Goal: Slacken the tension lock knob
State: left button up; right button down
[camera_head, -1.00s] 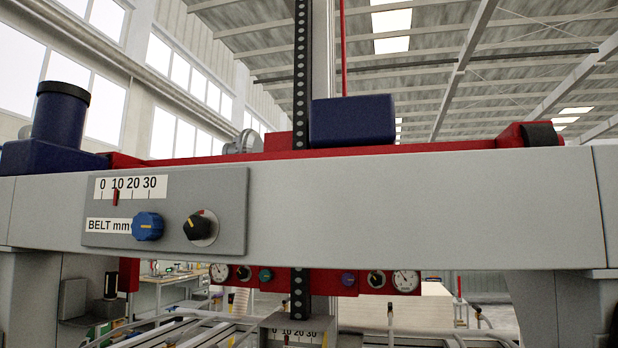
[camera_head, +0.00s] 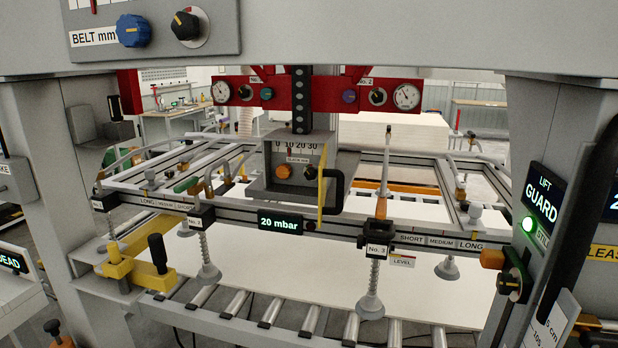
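On the grey beam panel (camera_head: 222,42) at the upper left are two knobs beside the "BELT mm" label (camera_head: 92,38). One is a blue lobed knob (camera_head: 132,30); the other is a black knob (camera_head: 186,25) with a pointer on a round plate. The scale above them is cut off by the top edge. No label reading "tension lock" is legible, so I cannot tell which knob bears that name. Neither of my grippers is in view.
The suction frame (camera_head: 340,224) with its "20 mbar" display (camera_head: 280,223) hangs over a white board (camera_head: 290,265) on rollers. A red bar (camera_head: 340,92) carries gauges and knobs. Grey posts stand at both sides; a "GUARD" display (camera_head: 540,190) is at the right.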

aim_at(310, 173)
jog(key=i+j, duration=0.75)
jog(key=j, duration=0.3)
